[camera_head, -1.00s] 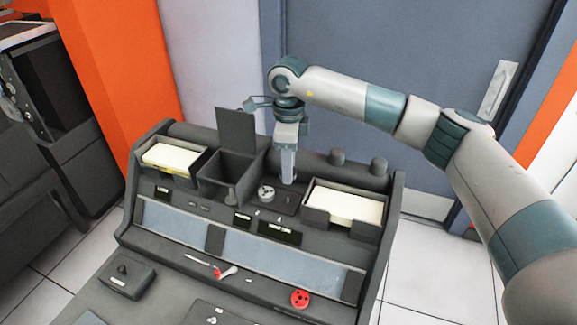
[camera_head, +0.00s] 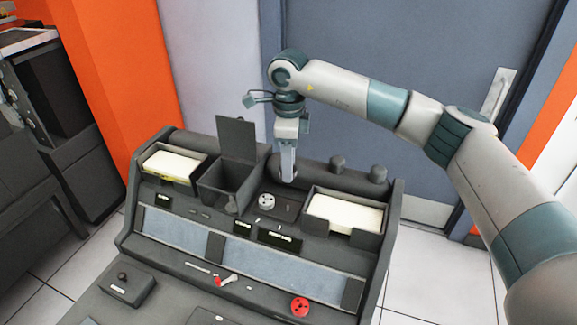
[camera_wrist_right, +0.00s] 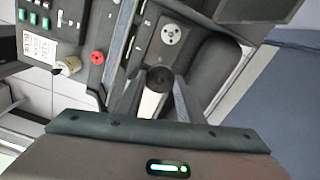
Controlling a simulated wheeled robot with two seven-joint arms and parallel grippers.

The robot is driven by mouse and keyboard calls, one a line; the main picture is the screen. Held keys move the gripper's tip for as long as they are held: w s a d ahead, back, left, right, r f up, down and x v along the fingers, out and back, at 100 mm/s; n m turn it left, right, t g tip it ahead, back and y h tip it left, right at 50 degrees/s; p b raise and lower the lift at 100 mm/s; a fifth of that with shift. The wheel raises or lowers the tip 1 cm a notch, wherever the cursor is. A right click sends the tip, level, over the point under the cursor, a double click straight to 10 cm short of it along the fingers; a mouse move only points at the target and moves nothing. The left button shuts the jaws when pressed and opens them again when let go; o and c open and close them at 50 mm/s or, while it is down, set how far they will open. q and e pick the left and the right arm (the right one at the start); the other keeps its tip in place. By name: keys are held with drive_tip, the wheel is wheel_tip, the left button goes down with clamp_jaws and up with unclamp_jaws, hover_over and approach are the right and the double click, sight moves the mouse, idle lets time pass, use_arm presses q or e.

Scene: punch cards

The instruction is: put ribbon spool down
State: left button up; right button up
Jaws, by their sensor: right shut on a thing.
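My right gripper (camera_head: 288,178) hangs fingers-down over the back of the dark console, just right of the open-lidded bin. In the right wrist view its two fingers (camera_wrist_right: 160,92) close around a small dark round thing, probably the ribbon spool (camera_wrist_right: 158,77). Its underside is hidden, so I cannot tell whether it touches the console. A pale grey disc with holes (camera_head: 267,201) lies on the panel close by, to the left of and in front of the fingertips. A red disc with holes (camera_head: 300,306) lies near the front ledge. My left gripper is not in view.
A card tray (camera_head: 345,233) stands right of the gripper, another (camera_head: 190,178) at far left. The bin's raised lid (camera_head: 236,138) stands up left of the gripper. Two dark knobs (camera_head: 337,161) stick up at the back right. A small white-and-red tool (camera_head: 228,279) lies in front.

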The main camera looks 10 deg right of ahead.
drive_tip(key=shift+r, duration=0.3)
drive_tip(key=shift+s+d+f+n, duration=0.15)
drive_tip(key=shift+s+f+n, duration=0.1)
drive_tip(key=shift+s+n, duration=0.3)
drive_tip(key=s+d+f+n, duration=0.2)
drive_tip(key=s+n, duration=0.8)
drive_tip(key=s+d+f+n+b, duration=0.1)
drive_tip(key=s+d+f+n, duration=0.2)
drive_tip(key=s+n, duration=0.7)
drive_tip(key=shift+s+d+f+n, duration=0.25)
drive_tip(key=shift+s+d+n, duration=0.1)
